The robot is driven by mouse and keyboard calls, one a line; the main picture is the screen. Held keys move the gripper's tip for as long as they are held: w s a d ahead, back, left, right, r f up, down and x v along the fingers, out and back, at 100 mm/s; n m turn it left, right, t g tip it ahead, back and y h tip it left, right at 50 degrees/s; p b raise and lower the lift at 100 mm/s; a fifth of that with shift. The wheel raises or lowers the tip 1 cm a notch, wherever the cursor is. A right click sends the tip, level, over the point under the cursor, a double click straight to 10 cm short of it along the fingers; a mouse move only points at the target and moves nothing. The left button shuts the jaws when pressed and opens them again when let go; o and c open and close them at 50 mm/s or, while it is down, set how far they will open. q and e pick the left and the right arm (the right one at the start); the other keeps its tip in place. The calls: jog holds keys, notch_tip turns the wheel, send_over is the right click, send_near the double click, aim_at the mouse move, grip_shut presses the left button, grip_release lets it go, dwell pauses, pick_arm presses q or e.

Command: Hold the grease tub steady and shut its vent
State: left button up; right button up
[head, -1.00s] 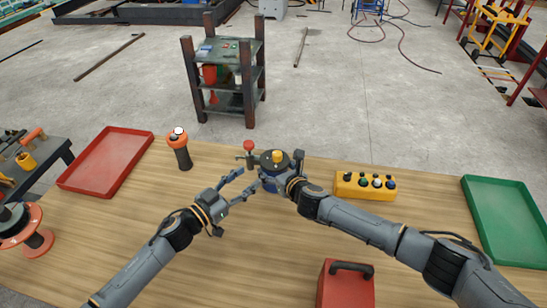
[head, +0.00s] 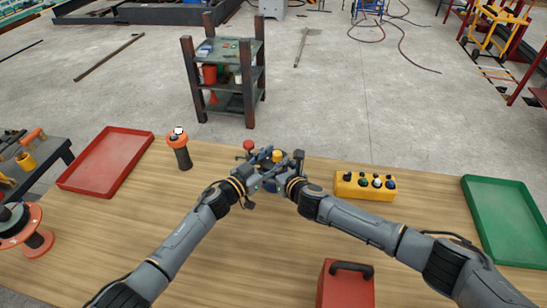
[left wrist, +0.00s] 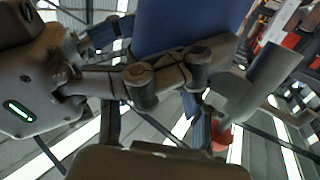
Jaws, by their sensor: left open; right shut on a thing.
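The grease tub (head: 265,154) stands at the far middle of the wooden table, mostly hidden by my grippers. A yellow knob (head: 278,156) shows on its top and a red knob (head: 249,145) at its left side. My right gripper (head: 284,163) is shut on the tub from the right. My left gripper (head: 262,164) is open, close against the tub's near left side; I cannot tell whether it touches. The left wrist view shows a large blue surface (left wrist: 190,25) close up and a small red part (left wrist: 221,138). The vent's state is hidden.
An orange-topped cylinder (head: 180,149) stands left of the tub and a yellow button box (head: 365,186) right of it. Bare wood lies between.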

aim_at(274, 162)
pick_arm(q)
jog(key=shift+c, duration=0.2)
grip_shut()
jog(key=shift+s+d+n+t+y, duration=0.1)
jog(key=shift+d+n+t+y, duration=0.05)
jog(key=shift+n+t+y, duration=0.55)
jog(key=shift+t+y, duration=0.1)
jog(key=shift+y, duration=0.1)
jog(key=shift+o, duration=0.2)
grip_release()
notch_tip(274, 162, up, 10)
